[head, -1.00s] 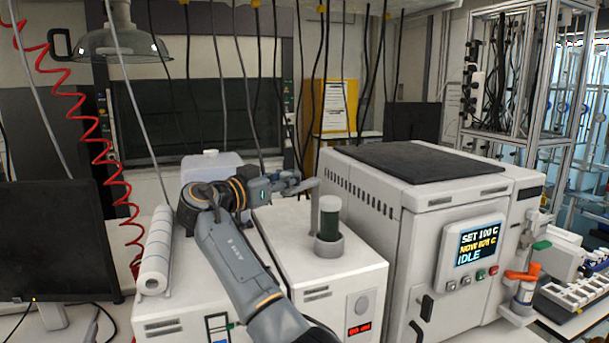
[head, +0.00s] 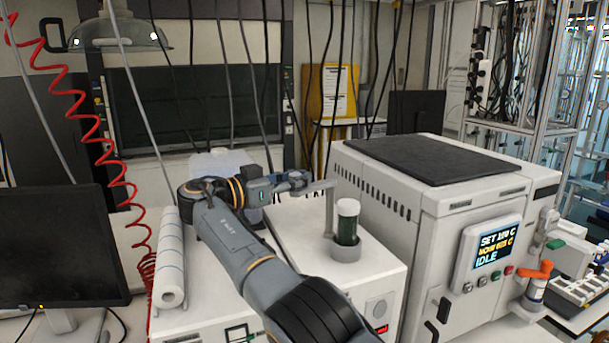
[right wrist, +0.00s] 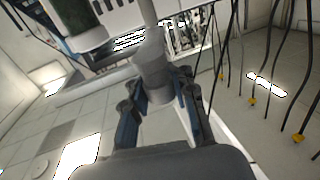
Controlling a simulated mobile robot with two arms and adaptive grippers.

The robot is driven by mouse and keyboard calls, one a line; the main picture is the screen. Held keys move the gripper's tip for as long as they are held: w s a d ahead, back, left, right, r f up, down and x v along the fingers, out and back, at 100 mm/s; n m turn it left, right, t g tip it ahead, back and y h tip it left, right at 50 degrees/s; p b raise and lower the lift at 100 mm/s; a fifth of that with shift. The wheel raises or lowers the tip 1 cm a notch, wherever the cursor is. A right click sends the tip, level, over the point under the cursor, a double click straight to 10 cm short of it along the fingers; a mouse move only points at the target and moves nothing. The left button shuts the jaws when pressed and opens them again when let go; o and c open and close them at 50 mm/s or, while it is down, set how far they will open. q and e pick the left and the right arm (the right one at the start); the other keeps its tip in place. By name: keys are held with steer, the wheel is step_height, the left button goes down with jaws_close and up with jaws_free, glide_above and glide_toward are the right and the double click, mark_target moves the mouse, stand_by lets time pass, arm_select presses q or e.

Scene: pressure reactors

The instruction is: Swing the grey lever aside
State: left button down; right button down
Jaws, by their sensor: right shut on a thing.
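The grey lever (head: 320,187) is a thin bar running left from the top of an upright post (head: 329,212) on a white box unit. A dark green vial with a white cap (head: 347,222) stands in a grey ring holder just right of the post. My right gripper (head: 297,181) is at the lever's left end and shut on it. In the right wrist view, the lever's grey rounded end (right wrist: 152,75) sits between the two fingers (right wrist: 157,105). The fingers partly hide the lever's end in the head view. My left gripper is out of view.
A large white oven-like unit (head: 440,205) with a screen reading IDLE stands close to the right of the vial. A paper roll (head: 170,258) and a monitor (head: 60,245) are at the left. Hoses and cables hang behind my right arm.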

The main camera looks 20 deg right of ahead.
steer(key=shift+a+f, duration=0.2)
steer(key=shift+f, duration=0.15)
steer(key=c, duration=1.3)
jaws_free()
steer(key=shift+o, duration=1.2)
steer(key=shift+a+r, duration=0.1)
steer(key=shift+a, duration=0.15)
steer(key=shift+w+a+r, duration=0.1)
steer(key=shift+a+r, duration=0.05)
steer(key=shift+d, duration=0.4)
